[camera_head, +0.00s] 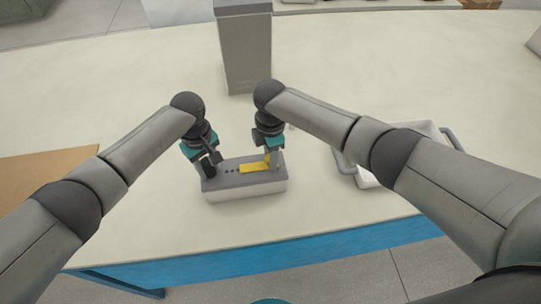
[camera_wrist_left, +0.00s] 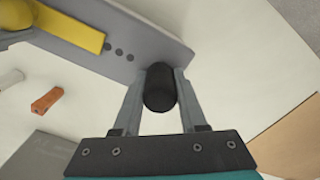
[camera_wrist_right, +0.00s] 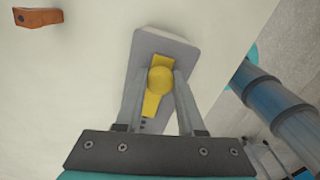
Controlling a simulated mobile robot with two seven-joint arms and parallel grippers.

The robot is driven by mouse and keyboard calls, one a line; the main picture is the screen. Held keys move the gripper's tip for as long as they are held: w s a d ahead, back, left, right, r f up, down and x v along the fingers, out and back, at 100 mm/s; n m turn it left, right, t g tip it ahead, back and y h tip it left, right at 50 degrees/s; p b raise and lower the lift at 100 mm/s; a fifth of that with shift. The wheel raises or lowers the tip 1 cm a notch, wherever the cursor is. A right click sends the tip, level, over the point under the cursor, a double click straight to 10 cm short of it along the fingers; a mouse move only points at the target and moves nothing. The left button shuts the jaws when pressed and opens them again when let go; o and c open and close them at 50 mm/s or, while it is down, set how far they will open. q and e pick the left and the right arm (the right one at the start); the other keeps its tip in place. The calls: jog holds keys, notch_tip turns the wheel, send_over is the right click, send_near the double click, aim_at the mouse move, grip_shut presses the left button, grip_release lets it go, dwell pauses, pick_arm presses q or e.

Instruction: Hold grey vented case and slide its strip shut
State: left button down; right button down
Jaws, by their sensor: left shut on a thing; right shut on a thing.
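The grey vented case (camera_head: 222,183) has a grey top over a pale base and lies on the table near its front edge. My left gripper (camera_head: 211,163) is shut on a black knob (camera_wrist_left: 160,88) at the case's left end. A yellow strip (camera_head: 255,167) lies along the top, towards the right end; it also shows in the left wrist view (camera_wrist_left: 72,28). My right gripper (camera_head: 272,158) is shut on the strip's round yellow knob (camera_wrist_right: 161,82). A few dark vent holes (camera_wrist_left: 117,53) show uncovered between the strip and the black knob.
A tall grey box (camera_head: 244,50) stands behind the case. A white tray (camera_head: 430,131) with grey handles is at the right, partly behind my right arm. A brown board (camera_head: 48,172) lies at the left. An orange piece (camera_wrist_left: 47,100) lies on the table behind the case.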

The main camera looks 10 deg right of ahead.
aim_at(254, 167)
dwell(0.6)
jog(key=shift+a, duration=2.3)
jog(key=c, duration=0.5)
grip_release()
jog(key=shift+d, duration=0.1)
jog(key=shift+r, duration=0.15)
notch_tip(254, 167, up, 12)
pick_arm(q)
jog(key=shift+c, duration=1.9)
grip_release()
